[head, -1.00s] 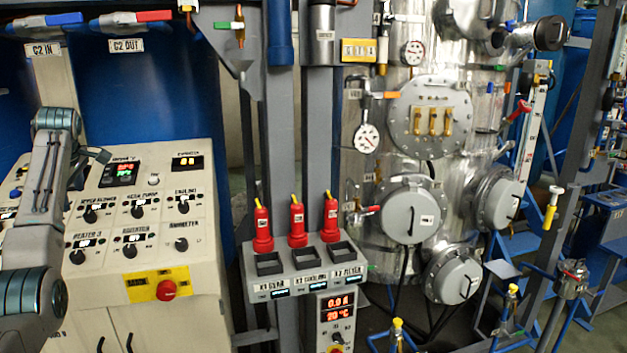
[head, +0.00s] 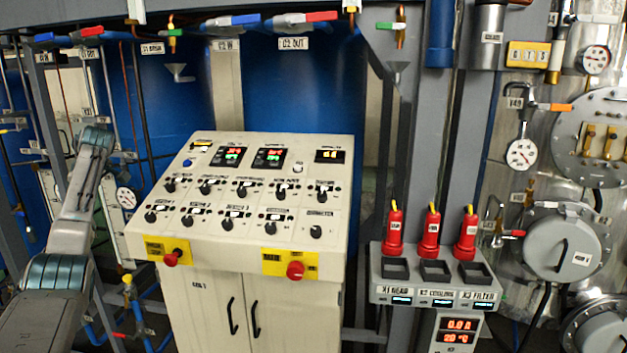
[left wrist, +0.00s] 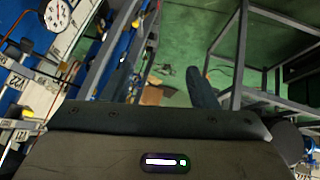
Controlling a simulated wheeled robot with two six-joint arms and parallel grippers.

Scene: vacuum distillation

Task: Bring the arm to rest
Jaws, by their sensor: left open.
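My left arm (head: 80,190) comes in from the lower left in the head view and is raised, left of the control cabinet (head: 205,275). Its gripper cannot be made out clearly there. In the left wrist view my left gripper (left wrist: 161,84) shows two dark fingers spread apart. My right arm and gripper are in neither view.
Pipes, a gauge (head: 126,197) and valves stand close behind and beside my left arm. Three red plugs stand in a grey socket box (head: 431,288) on the right, before a large metal vessel. In the left wrist view, grey frame bars (left wrist: 238,60) stand beyond the fingers.

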